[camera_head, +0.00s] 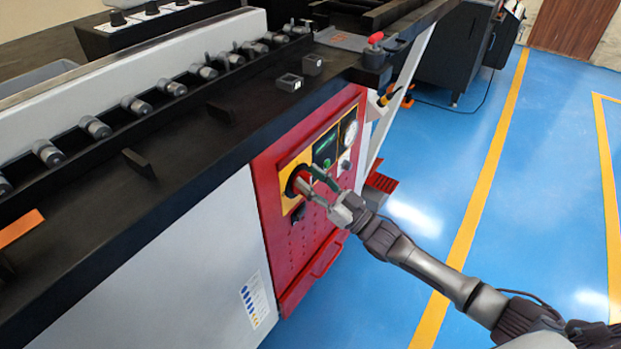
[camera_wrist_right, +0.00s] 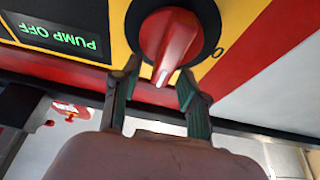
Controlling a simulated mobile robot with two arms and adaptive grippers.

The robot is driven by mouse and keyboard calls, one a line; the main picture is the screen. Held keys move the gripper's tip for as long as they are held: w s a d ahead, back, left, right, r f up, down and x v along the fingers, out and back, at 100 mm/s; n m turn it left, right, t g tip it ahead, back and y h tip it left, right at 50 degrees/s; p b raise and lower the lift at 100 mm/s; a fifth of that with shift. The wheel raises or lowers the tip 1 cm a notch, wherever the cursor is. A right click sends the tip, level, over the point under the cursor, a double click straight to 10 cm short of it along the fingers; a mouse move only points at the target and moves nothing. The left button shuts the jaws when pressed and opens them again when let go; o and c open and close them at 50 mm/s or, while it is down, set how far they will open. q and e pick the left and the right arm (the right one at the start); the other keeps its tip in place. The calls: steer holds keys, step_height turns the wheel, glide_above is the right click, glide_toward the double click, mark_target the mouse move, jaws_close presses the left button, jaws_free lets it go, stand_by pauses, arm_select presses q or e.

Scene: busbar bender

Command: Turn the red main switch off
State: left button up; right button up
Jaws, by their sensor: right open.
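The red main switch (camera_wrist_right: 170,36) is a red knob on a round black base, set in a yellow plate. In the right wrist view, the white line on its handle points down toward my gripper, and an "O" mark stands right of the base. In the head view the yellow plate (camera_head: 285,174) is on the red control panel (camera_head: 272,220), and my fingers partly cover the switch. My right gripper (camera_wrist_right: 160,75) is open, its fingertips on either side of the handle's lower end. Contact cannot be told. It also shows in the head view (camera_head: 311,178). My left gripper is not in view.
A display (camera_wrist_right: 58,37) reading "PUMP OFF" is beside the switch. A round gauge (camera_head: 350,133) is farther right on the panel. The black machine table (camera_head: 190,165) overhangs the panel. A red knob (camera_head: 376,39) stands on its far corner.

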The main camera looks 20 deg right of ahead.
steer(key=shift+w+a, duration=0.15)
steer(key=c, duration=0.8)
jaws_close()
